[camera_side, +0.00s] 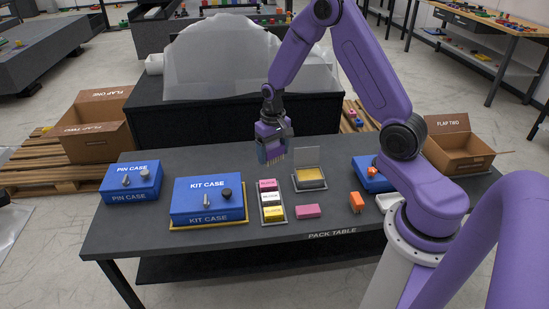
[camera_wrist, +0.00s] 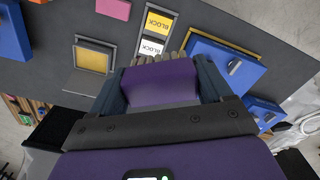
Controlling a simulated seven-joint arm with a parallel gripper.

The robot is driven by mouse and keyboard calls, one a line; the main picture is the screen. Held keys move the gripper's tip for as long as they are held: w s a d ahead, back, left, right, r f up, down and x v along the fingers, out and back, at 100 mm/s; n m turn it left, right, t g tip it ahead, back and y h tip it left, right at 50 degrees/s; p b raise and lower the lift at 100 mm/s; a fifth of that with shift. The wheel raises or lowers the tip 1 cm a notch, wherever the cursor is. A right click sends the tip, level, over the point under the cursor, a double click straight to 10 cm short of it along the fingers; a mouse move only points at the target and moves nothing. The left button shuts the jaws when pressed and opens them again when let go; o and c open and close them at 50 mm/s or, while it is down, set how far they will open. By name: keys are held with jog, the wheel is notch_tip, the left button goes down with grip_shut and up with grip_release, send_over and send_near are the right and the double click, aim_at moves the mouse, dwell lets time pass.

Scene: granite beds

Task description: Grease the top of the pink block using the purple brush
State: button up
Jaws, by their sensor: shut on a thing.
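My gripper (camera_side: 272,139) is shut on the purple brush (camera_wrist: 160,82), whose bristles (camera_side: 271,154) point down. It holds the brush in the air above the far side of the table, bristles clear of the surface. A loose pink block (camera_side: 307,211) lies flat on the table, right of the block tray; it also shows at the top of the wrist view (camera_wrist: 114,8). An open tin of yellow grease (camera_side: 311,174) stands behind that block, lid raised. The tray (camera_side: 272,220) holds labelled pink (camera_side: 267,184), white (camera_side: 270,197) and yellow (camera_side: 274,212) blocks.
The blue kit case (camera_side: 207,198) stands left of the tray, with the blue pin case (camera_side: 131,183) farther left. An orange object (camera_side: 356,202) and another blue case (camera_side: 372,176) stand to the right. The front strip of the dark pack table (camera_side: 270,240) is clear.

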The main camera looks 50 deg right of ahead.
jog(key=w+d+f+m, duration=0.25)
jog(key=d+f, duration=0.55)
jog(key=d, duration=0.5)
jog(key=m, duration=0.3)
send_over(310, 177)
jog(key=shift+f, duration=7.2)
jog(key=shift+f, duration=0.6)
jog(key=shift+d+r, duration=0.1)
notch_tip(310, 177, up, 7)
jog(key=shift+w, duration=0.1)
